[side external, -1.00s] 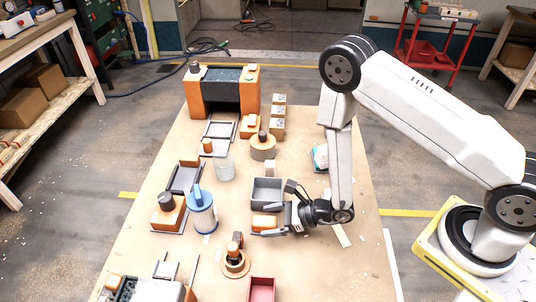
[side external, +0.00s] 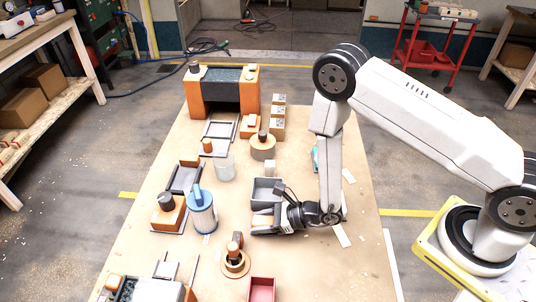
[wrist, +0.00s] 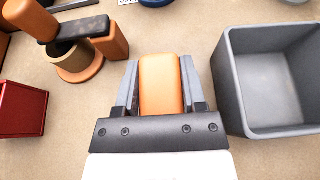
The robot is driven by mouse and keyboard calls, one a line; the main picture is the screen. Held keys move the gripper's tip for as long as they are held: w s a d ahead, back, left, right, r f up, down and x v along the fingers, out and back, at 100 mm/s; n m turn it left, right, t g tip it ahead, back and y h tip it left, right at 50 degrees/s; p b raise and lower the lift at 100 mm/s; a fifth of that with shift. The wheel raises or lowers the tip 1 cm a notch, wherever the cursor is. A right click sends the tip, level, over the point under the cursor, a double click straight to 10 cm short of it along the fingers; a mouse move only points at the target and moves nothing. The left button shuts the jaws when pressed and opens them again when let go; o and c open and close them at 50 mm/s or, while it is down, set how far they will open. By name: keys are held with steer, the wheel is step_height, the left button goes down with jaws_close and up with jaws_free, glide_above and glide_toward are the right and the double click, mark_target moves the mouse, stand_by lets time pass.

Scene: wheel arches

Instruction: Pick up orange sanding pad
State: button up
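The orange sanding pad (wrist: 161,84) is a rounded orange block, between my gripper's two grey fingers in the wrist view. The fingers lie along its two long sides and appear to touch it. In the side view the pad (side external: 262,220) shows partly between the fingers, low over the table. My gripper (side external: 262,221) points left, level with the pad. It also shows in the wrist view (wrist: 160,82), shut on the pad. I cannot tell whether the pad is clear of the table.
A grey open bin (side external: 266,191) stands close beside my gripper, and it fills the right of the wrist view (wrist: 238,95). A red bin (side external: 262,288) and a round orange-and-black piece (side external: 235,262) are nearer the front. A blue-topped can (side external: 202,212) stands left.

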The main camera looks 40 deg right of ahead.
mark_target(261, 219)
jaws_close()
steer(key=shift+r, duration=0.25)
steer(key=shift+r, duration=4.8)
